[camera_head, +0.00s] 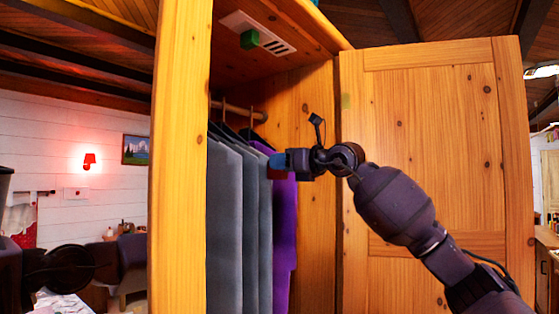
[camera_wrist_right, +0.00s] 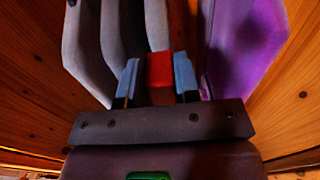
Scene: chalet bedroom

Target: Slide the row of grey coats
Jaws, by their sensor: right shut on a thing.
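The row of grey coats (camera_head: 226,225) hangs from a wooden rail (camera_head: 240,110) inside the open wardrobe. A purple garment (camera_head: 285,230) hangs at the right end, beside the last grey coat. My right gripper (camera_head: 278,164) reaches in from the right at the upper part of the garments. In the right wrist view its blue fingers are shut on a red block (camera_wrist_right: 160,72) by the edge of the grey coats (camera_wrist_right: 125,35), with the purple garment (camera_wrist_right: 240,50) to the right. Whether the block is fixed to a coat is hidden.
The wardrobe's left side panel (camera_head: 180,150) hides the left part of the coats. The open wardrobe door (camera_head: 435,150) stands behind my right arm. A green block (camera_head: 249,39) and a vent (camera_head: 262,30) are at the wardrobe's top. Bare space lies right of the purple garment.

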